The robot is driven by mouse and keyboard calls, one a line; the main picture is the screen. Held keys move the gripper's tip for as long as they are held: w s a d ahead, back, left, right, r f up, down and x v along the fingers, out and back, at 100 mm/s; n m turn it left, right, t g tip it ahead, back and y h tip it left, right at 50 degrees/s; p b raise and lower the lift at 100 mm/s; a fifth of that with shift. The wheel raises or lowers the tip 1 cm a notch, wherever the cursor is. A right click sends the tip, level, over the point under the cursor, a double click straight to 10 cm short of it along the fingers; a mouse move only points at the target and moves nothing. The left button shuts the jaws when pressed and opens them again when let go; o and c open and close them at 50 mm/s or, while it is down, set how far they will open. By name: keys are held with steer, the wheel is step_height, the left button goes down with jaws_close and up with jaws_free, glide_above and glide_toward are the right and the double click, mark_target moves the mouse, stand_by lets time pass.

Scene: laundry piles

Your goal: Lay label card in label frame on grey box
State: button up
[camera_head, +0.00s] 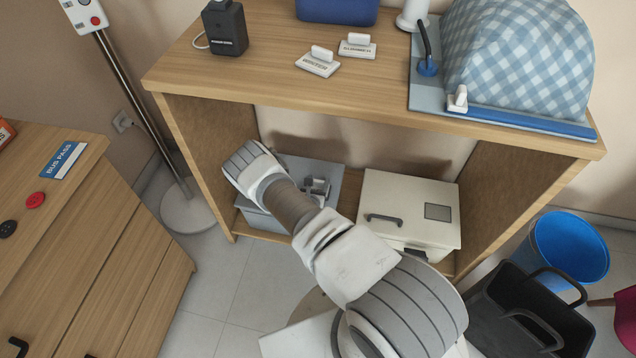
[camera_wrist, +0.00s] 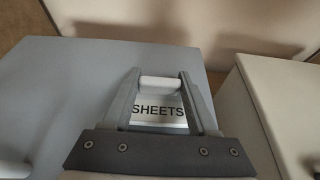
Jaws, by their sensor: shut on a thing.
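My gripper (camera_head: 318,187) is over the grey box (camera_head: 328,172) on the lower shelf, pointing down at its lid. In the wrist view, my gripper (camera_wrist: 161,84) is shut on the white grip of a label card (camera_wrist: 158,110) that reads SHEETS. The card looks level and close above or on the lid of the grey box (camera_wrist: 90,65); I cannot tell whether it touches. The label frame cannot be made out; the card and fingers may hide it.
A cream box (camera_head: 410,205) with a dark handle stands just right of the grey box. Side panels and the wooden top (camera_head: 380,105) enclose the shelf. Two more label cards, one at left (camera_head: 318,62) and one at right (camera_head: 357,46), lie on top.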

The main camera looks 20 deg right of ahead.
steer(key=shift+f, duration=0.1)
steer(key=o, duration=1.3)
steer(key=shift+r, duration=0.2)
steer(key=p+v, duration=0.5)
steer(key=v, duration=0.6)
steer(key=shift+w, duration=0.1)
steer(key=shift+s+a+r, duration=0.1)
steer(key=shift+s+a, duration=0.2)
steer(key=shift+s, duration=0.2)
